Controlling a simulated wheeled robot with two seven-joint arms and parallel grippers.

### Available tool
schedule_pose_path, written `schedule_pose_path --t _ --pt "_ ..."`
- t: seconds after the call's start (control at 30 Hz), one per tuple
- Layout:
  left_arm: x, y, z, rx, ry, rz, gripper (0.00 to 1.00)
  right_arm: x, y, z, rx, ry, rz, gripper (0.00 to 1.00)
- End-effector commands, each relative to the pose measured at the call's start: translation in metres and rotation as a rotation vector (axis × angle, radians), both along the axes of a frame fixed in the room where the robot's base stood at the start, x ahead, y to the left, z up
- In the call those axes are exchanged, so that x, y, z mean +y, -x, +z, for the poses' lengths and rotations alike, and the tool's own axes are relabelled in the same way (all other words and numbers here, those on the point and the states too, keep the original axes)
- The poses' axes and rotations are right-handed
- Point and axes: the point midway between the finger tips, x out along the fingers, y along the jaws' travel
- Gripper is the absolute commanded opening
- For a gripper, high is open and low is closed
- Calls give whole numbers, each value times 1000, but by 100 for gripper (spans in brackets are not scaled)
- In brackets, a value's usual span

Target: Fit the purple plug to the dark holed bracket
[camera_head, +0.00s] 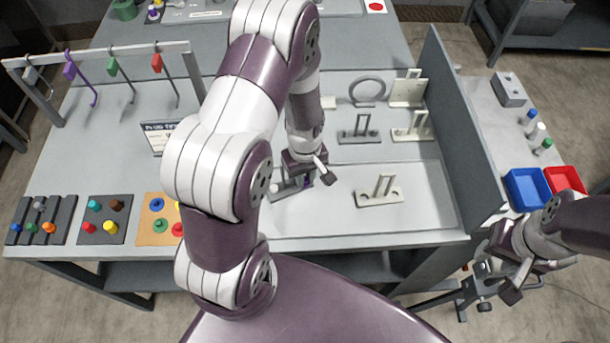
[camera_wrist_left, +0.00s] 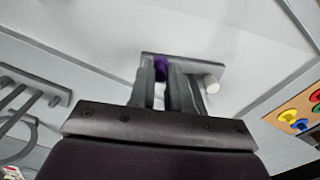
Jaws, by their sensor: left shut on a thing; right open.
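My left gripper (camera_head: 304,182) is shut on the purple plug (camera_wrist_left: 160,68), low over the work table. Only a small part of the plug shows between the fingers in the left wrist view. The dark holed bracket (camera_head: 282,191) lies directly under and beside these fingers, and its plate also shows in the left wrist view (camera_wrist_left: 201,70). The fingers hide part of the plate, and I cannot tell whether the plug sits in a hole or just above it. My right gripper (camera_head: 498,297) is open and empty, off the table's right side.
Pale brackets (camera_head: 380,196) and another dark bracket (camera_head: 359,132) stand nearby. A tall grey panel (camera_head: 460,130) bounds the right. Coloured plug trays (camera_head: 103,222) sit at the left front, with a hook rack (camera_head: 110,50) behind. Blue (camera_head: 526,190) and red bins stand right.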

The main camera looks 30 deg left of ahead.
Motion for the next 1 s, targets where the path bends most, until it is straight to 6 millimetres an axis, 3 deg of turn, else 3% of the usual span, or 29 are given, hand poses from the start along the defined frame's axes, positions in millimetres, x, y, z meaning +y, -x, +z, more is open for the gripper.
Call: schedule_pose_path --t 1.0 --pt "8 -11 0 -1 0 0 0 0 0 0 0 0 0 43"
